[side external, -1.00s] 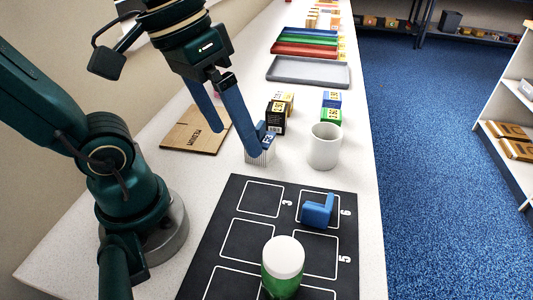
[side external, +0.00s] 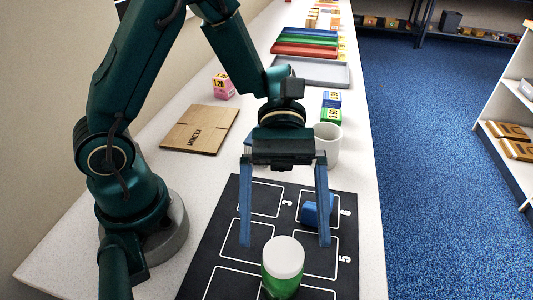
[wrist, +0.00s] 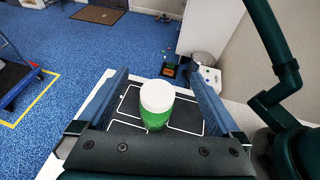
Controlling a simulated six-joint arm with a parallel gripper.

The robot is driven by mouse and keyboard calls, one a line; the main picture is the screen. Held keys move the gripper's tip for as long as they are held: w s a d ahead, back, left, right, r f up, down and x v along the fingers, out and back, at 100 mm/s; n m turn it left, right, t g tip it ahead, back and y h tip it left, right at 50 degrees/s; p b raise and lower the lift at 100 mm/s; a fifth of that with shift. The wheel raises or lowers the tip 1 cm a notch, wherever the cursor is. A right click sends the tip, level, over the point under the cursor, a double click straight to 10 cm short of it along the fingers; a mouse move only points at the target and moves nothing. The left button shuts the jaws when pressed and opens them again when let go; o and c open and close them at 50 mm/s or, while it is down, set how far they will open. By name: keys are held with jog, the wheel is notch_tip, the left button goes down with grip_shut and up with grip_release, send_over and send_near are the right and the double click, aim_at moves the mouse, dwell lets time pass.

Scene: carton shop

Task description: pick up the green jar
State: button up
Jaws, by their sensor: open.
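The green jar (side external: 283,281) has a white lid and stands upright on the black mat (side external: 211,256) at the near end, its base cut off by the picture's lower edge. It also shows in the wrist view (wrist: 155,118), between my two fingers. My gripper (side external: 286,243) is open and empty, its blue fingers spread wide and pointing down. In the side view it is above the mat, just beyond the jar. I cannot tell its exact height. Neither finger visibly touches the jar.
A blue L-shaped block (side external: 313,210) lies on the mat behind my right finger. A white mug (side external: 330,145) stands beyond it, partly hidden by my gripper. A flat cardboard piece (side external: 200,129), small boxes (side external: 331,106) and a grey tray (side external: 318,71) lie farther back.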

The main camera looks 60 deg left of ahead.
send_near(283, 292)
jog(key=x, duration=0.5)
jog(key=shift+f, duration=0.15)
jog(key=shift+x, duration=2.5)
jog(key=c, duration=1.5)
jog(key=shift+c, duration=0.2)
